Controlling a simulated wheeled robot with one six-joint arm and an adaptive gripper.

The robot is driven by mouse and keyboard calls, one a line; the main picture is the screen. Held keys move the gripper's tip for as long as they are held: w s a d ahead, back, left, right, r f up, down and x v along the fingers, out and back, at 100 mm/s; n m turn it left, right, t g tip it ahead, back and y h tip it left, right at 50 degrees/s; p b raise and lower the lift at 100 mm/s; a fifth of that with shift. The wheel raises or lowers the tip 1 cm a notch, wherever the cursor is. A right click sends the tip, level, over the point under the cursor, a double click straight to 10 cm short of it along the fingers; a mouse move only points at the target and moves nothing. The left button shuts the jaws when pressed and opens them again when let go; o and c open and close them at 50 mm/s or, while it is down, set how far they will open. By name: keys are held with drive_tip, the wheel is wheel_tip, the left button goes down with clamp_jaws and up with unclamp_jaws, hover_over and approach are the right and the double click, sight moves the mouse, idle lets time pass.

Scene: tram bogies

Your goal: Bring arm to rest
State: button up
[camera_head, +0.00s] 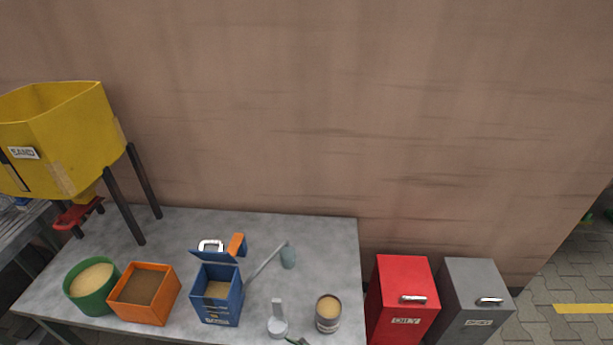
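No arm or gripper of mine can be made out in the head view. A grey table (180,228) stands against the wall, with containers along its front part. A blue box (218,305) with its lid tipped up holds sand-coloured material. An orange box (143,318) holds brown material, and a green round tub (92,305) holds pale sand. A can (328,314) with sand-coloured contents stands to the right. A long-handled tool (268,262) with a blue-grey end lies behind a small grey scoop-like object (278,325).
A yellow hopper (65,140) labelled SAND stands on dark legs at the left, with a red part below. A red bin (403,285) and a grey bin (475,290), both lidded, stand right of the table. The brown wall (350,120) closes off the back. Table space behind the can is clear.

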drive_tip(key=s+d+f+n+t+h, duration=0.1)
drive_tip(key=s+d+n+t+h, duration=0.1)
drive_tip(key=s+d+n+h, duration=0.45)
drive_tip(key=s+d+f+n+t+h, duration=0.2)
drive_tip(key=s+d+n, duration=0.1)
drive_tip(key=s+d, duration=0.8)
drive_tip(key=s+d+r+n+t+h, duration=0.1)
drive_tip(key=s+d+r+n+h, duration=0.1)
drive_tip(key=s+r+n, duration=0.4)
drive_tip(key=s+d+r+n+t+h, duration=0.2)
drive_tip(key=s+r+n, duration=0.5)
drive_tip(key=r, duration=0.4)
drive_tip(key=shift+s+d+r, duration=0.4)
drive_tip(key=shift+s+d, duration=0.15)
drive_tip(key=shift+s, duration=0.2)
